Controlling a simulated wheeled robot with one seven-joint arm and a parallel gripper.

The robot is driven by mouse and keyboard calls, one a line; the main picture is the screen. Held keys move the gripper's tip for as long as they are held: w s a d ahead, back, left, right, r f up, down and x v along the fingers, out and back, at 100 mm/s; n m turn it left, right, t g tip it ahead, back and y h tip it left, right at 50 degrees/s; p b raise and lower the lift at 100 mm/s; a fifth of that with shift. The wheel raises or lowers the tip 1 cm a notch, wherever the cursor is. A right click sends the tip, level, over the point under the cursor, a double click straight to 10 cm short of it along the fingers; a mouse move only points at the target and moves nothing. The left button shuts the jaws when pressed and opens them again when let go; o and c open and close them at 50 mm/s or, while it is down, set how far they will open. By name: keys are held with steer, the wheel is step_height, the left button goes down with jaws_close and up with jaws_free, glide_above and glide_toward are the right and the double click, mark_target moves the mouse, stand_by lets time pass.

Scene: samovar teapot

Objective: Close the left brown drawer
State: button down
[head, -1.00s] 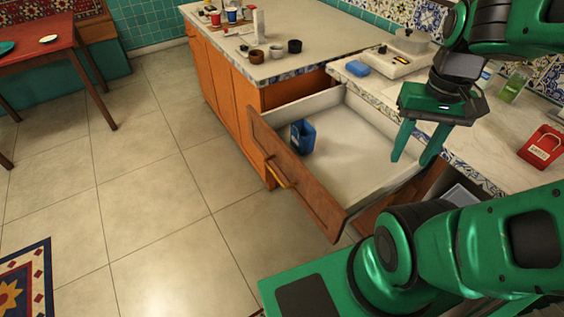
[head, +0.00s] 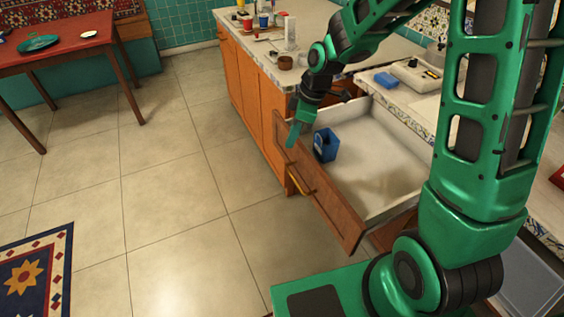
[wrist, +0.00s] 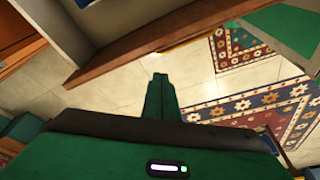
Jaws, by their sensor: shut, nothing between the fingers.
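The brown drawer (head: 335,206) is pulled far out from the counter. Its brown front faces the floor side and carries a yellowish bar handle (head: 299,181). A blue box (head: 325,145) stands inside the drawer near the front panel. My gripper (head: 293,134) is shut and empty, pointing down by the far end of the drawer front. In the wrist view the shut fingers (wrist: 160,82) show over the floor, with the top edge of the drawer front (wrist: 150,42) just beyond them. I cannot tell whether they touch it.
The counter (head: 380,45) holds cups, a blue sponge (head: 386,80) and a white appliance (head: 417,74). The tiled floor (head: 180,200) in front of the drawer is clear. A red table (head: 65,42) and a patterned rug (head: 35,275) are at the left.

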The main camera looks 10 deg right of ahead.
step_height(320, 180, down, 11)
steer(key=a+n, duration=0.1)
steer(key=a, duration=0.1)
steer(key=shift+w+r+y, duration=0.2)
steer(key=shift+w+y, duration=0.1)
steer(key=shift+w, duration=0.15)
steer(key=shift+a, duration=0.1)
stand_by(0.5)
